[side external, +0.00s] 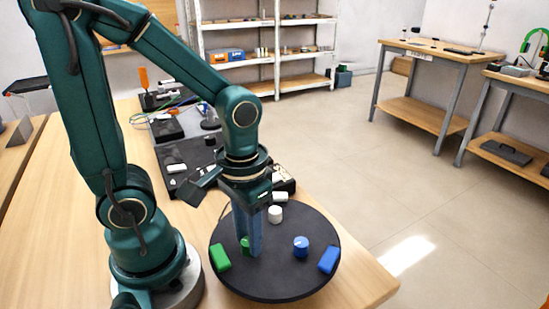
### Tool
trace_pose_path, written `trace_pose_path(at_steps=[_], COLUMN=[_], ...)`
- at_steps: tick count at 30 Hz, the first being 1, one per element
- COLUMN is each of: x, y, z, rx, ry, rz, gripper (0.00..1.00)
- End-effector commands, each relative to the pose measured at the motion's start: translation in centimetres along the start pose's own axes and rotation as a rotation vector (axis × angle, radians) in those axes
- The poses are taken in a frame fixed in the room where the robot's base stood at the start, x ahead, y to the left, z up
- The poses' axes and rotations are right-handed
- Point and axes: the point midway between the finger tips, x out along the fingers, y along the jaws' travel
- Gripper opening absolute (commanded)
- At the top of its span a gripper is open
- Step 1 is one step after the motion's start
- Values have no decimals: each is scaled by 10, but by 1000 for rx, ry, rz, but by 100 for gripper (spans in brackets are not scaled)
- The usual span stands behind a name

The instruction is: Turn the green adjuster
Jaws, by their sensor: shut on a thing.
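The green adjuster (244,246) is a small round knob on a black round plate (270,286). My gripper (249,247) points straight down over it, with its blue fingers shut on it; they hide much of the knob. A green block (220,257) lies on the plate just left of the fingers, apart from them.
A blue knob (300,246) and a blue block (328,260) are on the plate's right side. A white knob (275,214) and a white block (279,197) are behind. Black boards with parts (185,155) lie on the wooden table beyond. The table's right edge is close to the plate.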

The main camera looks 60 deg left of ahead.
Motion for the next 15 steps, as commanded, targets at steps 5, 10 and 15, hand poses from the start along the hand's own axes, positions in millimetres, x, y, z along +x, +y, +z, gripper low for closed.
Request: trace_pose_path(at_steps=[5,10,15], x=[1,1,1], y=[0,0,0], z=[0,0,0], rx=[81,126,141], ry=[1,1,1], rz=[0,0,0], gripper=[0,0,0])
